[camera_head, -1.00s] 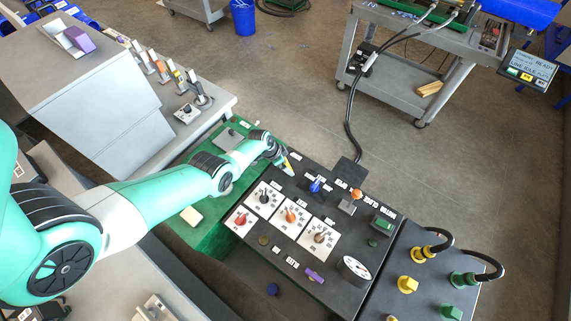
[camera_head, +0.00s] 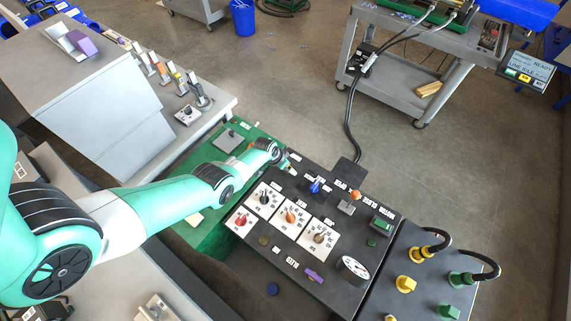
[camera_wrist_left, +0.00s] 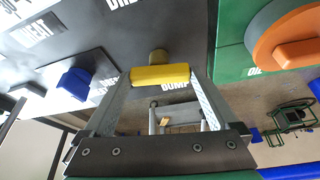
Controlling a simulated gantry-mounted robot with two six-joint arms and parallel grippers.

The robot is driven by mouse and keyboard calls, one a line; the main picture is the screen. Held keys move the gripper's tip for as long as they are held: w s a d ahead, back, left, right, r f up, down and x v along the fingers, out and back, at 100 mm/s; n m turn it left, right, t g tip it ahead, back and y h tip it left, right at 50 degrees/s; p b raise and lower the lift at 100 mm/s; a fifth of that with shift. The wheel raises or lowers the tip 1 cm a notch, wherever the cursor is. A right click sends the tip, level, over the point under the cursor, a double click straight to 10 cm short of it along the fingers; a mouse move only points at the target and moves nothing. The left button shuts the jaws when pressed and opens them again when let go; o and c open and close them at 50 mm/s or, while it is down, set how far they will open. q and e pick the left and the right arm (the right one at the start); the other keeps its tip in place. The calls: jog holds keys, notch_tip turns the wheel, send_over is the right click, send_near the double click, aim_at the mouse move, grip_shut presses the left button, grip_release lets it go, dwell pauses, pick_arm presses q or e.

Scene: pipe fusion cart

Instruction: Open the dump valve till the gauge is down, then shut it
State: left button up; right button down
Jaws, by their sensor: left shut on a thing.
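The dump valve has a yellow bar handle (camera_wrist_left: 160,75) on a brass stem, with a label partly reading "DUMP" beside it in the left wrist view. My left gripper (camera_wrist_left: 161,82) is shut on this handle, which spans between its two fingers. In the head view my left gripper (camera_head: 286,165) is at the far left corner of the black control panel (camera_head: 262,223), and the handle is hard to make out there. The round white gauge (camera_head: 353,267) sits at the panel's near right; its needle is too small to read. My right gripper is not in view.
A blue knob (camera_head: 315,187), an orange-topped lever (camera_head: 355,195), several dial knobs and a purple handle (camera_head: 314,276) share the panel. A green surface with an orange knob (camera_wrist_left: 290,40) lies beside the valve. Yellow and green connectors (camera_head: 405,284) stand to the right.

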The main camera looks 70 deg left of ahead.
pick_arm(q)
jog(key=shift+d+n+y, duration=0.1)
jog(key=shift+n+y, duration=0.2)
jog(key=shift+n, duration=0.7)
jog(key=shift+g, duration=0.3)
jog(key=o, duration=1)
jog(key=p+v, duration=1.1)
jog(key=shift+r, duration=0.25)
jog(key=shift+s+d, duration=0.1)
